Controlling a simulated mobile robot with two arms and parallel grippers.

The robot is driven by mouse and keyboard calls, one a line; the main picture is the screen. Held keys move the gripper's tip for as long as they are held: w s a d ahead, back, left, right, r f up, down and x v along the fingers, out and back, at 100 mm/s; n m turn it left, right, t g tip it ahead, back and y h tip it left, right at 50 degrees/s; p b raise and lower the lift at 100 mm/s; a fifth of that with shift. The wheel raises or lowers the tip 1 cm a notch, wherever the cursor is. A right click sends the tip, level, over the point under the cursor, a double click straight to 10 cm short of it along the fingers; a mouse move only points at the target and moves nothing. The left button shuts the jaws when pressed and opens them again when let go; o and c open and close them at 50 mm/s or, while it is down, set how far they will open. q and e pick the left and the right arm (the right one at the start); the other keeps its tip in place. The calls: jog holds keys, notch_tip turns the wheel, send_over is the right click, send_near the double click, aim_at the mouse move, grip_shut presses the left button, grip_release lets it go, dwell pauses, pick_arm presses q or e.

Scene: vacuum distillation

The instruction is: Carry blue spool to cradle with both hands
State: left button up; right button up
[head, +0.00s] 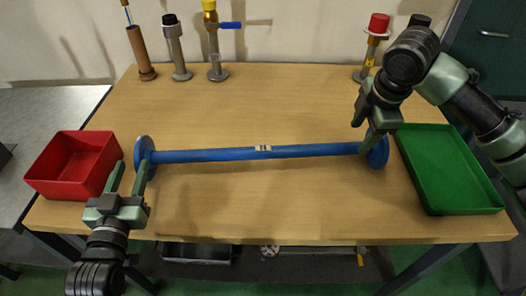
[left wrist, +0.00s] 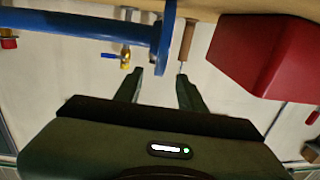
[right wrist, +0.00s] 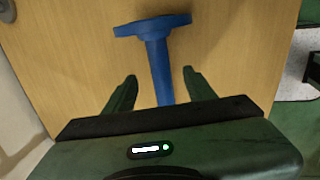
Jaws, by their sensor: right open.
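The blue spool (head: 215,155), a long bar with a round flange at each end, lies across the table. My left gripper (head: 130,166) is open and empty at the spool's left end, by the flange. My right gripper (head: 368,140) is at the spool's right end. In the right wrist view its fingers (right wrist: 160,82) are open on either side of the bar (right wrist: 158,65), near the flange. I cannot make out a cradle.
A red bin (head: 60,185) stands at the left table edge and a green tray (head: 440,165) at the right. Several upright fittings, including a copper-coloured tube (head: 141,52) and a blue-handled valve (head: 230,25), stand along the back.

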aim_at(142, 136)
pick_arm(q)
jog(key=shift+w, duration=0.1)
pick_arm(e)
jog(key=shift+f, duration=0.1)
pick_arm(q)
jog(key=w, duration=0.7)
jog(key=shift+w, duration=0.3)
pick_arm(e)
jog(key=x, duration=0.7)
jog(key=shift+w+f, duration=0.1)
jog(key=shift+f, duration=0.15)
pick_arm(q)
jog(key=c, duration=0.8)
pick_arm(e)
jog(key=c, duration=0.8)
pick_arm(q)
grip_shut()
pick_arm(e)
grip_shut()
pick_arm(q)
jog(key=shift+w+r, duration=0.1)
jog(key=shift+r, duration=0.25)
pick_arm(e)
jog(key=shift+w+r, duration=0.2)
jog(key=shift+r, duration=0.05)
